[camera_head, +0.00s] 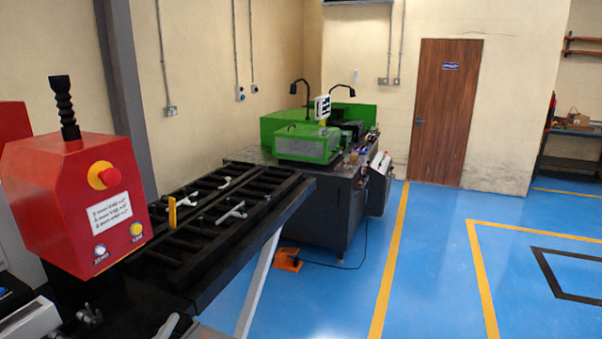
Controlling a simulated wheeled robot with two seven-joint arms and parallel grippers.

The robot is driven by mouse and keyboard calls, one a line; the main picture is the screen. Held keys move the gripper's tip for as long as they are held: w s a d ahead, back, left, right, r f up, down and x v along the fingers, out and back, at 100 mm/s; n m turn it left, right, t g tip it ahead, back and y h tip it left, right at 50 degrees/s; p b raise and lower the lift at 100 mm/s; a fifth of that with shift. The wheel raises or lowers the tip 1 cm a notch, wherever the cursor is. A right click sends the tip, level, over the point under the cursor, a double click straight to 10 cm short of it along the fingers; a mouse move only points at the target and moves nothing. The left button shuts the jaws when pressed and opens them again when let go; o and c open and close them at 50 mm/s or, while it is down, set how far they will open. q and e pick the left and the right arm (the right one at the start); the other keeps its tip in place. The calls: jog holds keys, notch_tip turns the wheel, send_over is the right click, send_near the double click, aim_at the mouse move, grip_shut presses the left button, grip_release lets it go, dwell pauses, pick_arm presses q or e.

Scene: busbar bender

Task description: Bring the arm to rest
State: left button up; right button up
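Neither of my grippers can be made out in the head view, and no arm of mine clearly shows. A red control box (75,205) stands close at the left. It carries a red emergency button on a yellow base (103,175), a white label (110,211), a white button (100,251) and a yellow button (136,229). A black ribbed stalk (65,108) rises from its top. Grey metal parts (30,322) at the bottom left corner are cut off by the frame edge.
A black roller table (230,238) runs from the control box to a green machine (305,143) on a dark cabinet. An orange foot pedal (288,260) lies on the floor. The blue floor (440,270) at the right is clear, up to a brown door (445,110) and a workbench (572,150).

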pick_arm(q)
jog(key=s+a+f+n+g+y, duration=0.25)
jog(key=s+f+n+g, duration=0.5)
jog(key=f, duration=0.55)
jog(key=s+f+n+g+h, duration=0.1)
jog(key=s+f+n+g, duration=0.1)
jog(key=s+f+g, duration=0.45)
jog(key=s+f+n+g, duration=0.1)
jog(key=s+f, duration=0.2)
jog(key=s, duration=0.6)
notch_tip(320, 180, down, 29)
jog(key=g, duration=0.1)
jog(key=s+a+f, duration=0.1)
jog(key=s+f, duration=0.9)
jog(key=s+a+f+g, duration=0.1)
jog(key=s+a+f, duration=0.1)
jog(key=s+f, duration=0.8)
jog(key=shift+a+f, duration=0.3)
jog(key=shift+f, duration=0.15)
jog(key=shift+w+m, duration=0.1)
jog(key=shift+m, duration=0.15)
